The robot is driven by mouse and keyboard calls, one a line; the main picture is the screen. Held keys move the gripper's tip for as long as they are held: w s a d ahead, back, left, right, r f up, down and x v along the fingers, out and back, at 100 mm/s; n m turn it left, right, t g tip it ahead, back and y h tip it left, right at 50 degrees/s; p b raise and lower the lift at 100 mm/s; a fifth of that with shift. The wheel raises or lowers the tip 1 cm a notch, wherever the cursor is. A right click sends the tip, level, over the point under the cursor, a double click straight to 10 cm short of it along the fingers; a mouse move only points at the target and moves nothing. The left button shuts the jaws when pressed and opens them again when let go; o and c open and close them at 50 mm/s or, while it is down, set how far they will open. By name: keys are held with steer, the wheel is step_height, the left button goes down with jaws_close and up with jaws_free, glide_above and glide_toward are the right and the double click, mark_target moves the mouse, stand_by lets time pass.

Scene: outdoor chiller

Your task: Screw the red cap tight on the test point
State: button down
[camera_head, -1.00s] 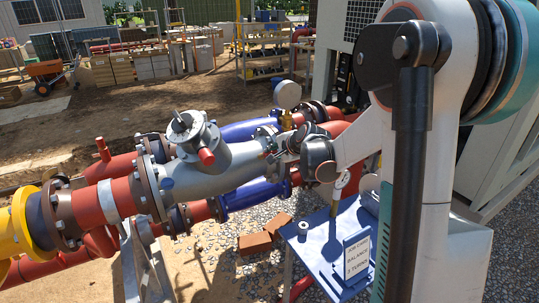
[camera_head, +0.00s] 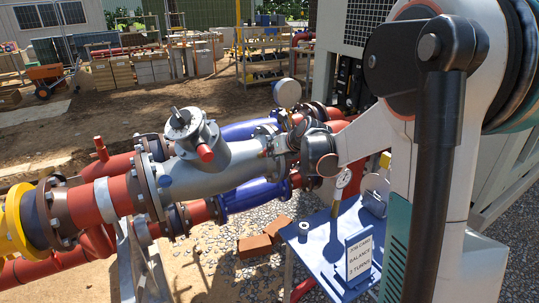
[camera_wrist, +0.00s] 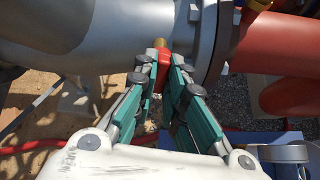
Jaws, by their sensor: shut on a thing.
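The red cap (camera_wrist: 163,66) is between my fingertips in the wrist view, at the end of the brass test point (camera_wrist: 159,45). The test point stands out from the underside of the grey pipe body, beside a flange. My gripper (camera_wrist: 162,75) is shut on the cap, a teal-padded finger on each side. The cap appears in line with the brass stem; how far it is threaded on cannot be told. In the head view my gripper (camera_head: 272,148) is at the right end of the grey valve body (camera_head: 195,172); cap and test point cannot be made out there.
A flange (camera_wrist: 212,40) and red pipe (camera_wrist: 285,95) are close on the right in the wrist view. Blue pipes (camera_head: 255,194) run alongside the valve. Gravel lies below.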

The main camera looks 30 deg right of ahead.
steer(key=shift+m, duration=0.3)
steer(key=c, duration=1.6)
jaws_free()
steer(key=shift+o, duration=0.6)
